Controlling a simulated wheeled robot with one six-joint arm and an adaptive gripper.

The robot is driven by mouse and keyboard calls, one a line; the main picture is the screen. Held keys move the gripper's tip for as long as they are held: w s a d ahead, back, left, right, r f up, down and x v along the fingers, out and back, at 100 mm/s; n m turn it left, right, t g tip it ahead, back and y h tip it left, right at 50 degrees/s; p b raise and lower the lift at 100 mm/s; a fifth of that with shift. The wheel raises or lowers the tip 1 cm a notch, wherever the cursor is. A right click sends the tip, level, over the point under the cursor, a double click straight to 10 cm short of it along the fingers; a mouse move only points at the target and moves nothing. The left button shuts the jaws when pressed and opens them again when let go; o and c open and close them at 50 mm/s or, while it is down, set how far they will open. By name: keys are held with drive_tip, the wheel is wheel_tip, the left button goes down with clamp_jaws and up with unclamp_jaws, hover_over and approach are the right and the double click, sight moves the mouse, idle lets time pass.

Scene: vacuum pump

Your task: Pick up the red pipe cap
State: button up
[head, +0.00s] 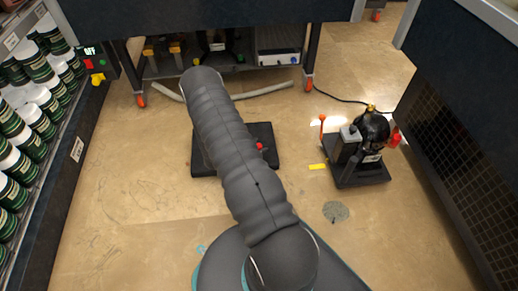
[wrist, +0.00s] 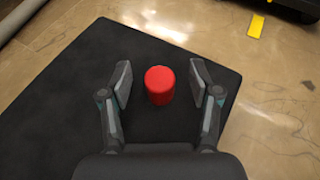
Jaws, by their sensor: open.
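The red pipe cap (wrist: 160,86) is a short red cylinder standing upright on a black mat (wrist: 75,80) in the wrist view. My gripper (wrist: 161,80) is open, with one finger on each side of the cap and a gap to both fingers. In the head view, a small red spot (head: 260,147) shows beside my arm on the black mat (head: 207,162). My arm hides my gripper and much of the mat there.
A black vacuum pump (head: 370,135) with red parts stands on a dark base at the right. A yellow strip (head: 318,167) lies on the floor between mat and pump. Shelves of green-and-white containers (head: 35,65) line the left. A dark bench (head: 240,22) stands behind the mat.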

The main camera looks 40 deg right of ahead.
drive_tip(key=shift+d+f, duration=0.1)
drive_tip(key=shift+d, duration=0.05)
drive_tip(key=c, duration=0.9)
